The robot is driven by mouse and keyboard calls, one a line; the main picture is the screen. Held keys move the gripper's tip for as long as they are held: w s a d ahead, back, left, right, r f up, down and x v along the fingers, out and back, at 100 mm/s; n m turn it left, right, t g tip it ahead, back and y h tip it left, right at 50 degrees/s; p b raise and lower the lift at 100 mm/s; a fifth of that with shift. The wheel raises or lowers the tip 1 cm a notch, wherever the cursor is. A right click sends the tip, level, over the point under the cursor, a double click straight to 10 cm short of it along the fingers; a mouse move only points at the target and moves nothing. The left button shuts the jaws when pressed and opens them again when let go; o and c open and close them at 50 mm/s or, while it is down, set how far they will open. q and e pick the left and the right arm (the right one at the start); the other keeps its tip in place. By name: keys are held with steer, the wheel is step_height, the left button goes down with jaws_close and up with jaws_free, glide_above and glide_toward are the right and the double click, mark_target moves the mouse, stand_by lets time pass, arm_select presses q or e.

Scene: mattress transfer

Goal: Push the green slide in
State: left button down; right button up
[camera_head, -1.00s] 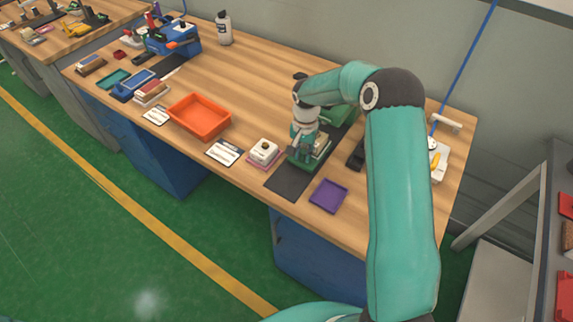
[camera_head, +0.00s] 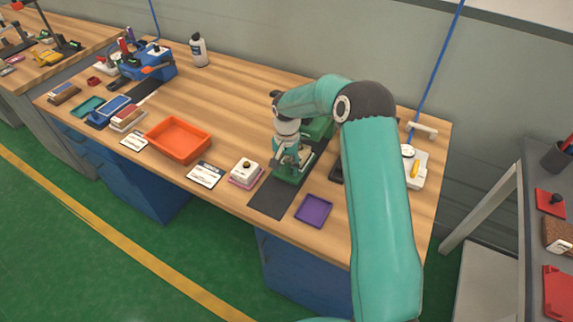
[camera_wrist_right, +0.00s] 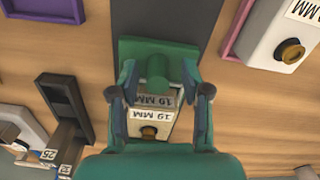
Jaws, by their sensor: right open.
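The green slide (camera_wrist_right: 158,48) shows in the right wrist view as a flat green plate with a rounded knob, by the dark mat. In the head view it (camera_head: 294,177) sits low on the bench, partly hidden by my gripper. My right gripper (camera_wrist_right: 159,72) is open, its fingers on either side of the knob; I cannot tell whether they touch it. A pale block marked "19 MM" (camera_wrist_right: 152,115) with a brass knob lies between the fingers. In the head view my right gripper (camera_head: 291,160) is over the slide. A green body (camera_head: 319,128) stands behind it. My left gripper is not in view.
A purple tray (camera_head: 314,211) lies right of the dark mat (camera_head: 272,203). A white block in a pink tray (camera_head: 245,172) is to the left. An orange tray (camera_head: 178,140) lies farther left. A black holder (camera_wrist_right: 66,108) stands beside the gripper.

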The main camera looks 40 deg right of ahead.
step_height(320, 180, up, 12)
stand_by(0.5)
steer(key=shift+f, duration=0.1)
steer(key=shift+c, duration=1)
steer(key=shift+s+d+f+n, duration=0.1)
steer(key=shift+s+f+n, duration=0.1)
steer(key=shift+n, duration=0.1)
steer(key=shift+c, duration=0.3)
steer(key=s+a+r+n+t+h+b, duration=0.3)
steer(key=s+a+n+b, duration=0.15)
steer(key=b, duration=1.05)
steer(key=shift+m+t, duration=0.25)
steer(key=shift+t, duration=0.05)
steer(key=x, duration=1.6)
steer(key=shift+d, duration=0.15)
steer(key=shift+s, duration=0.1)
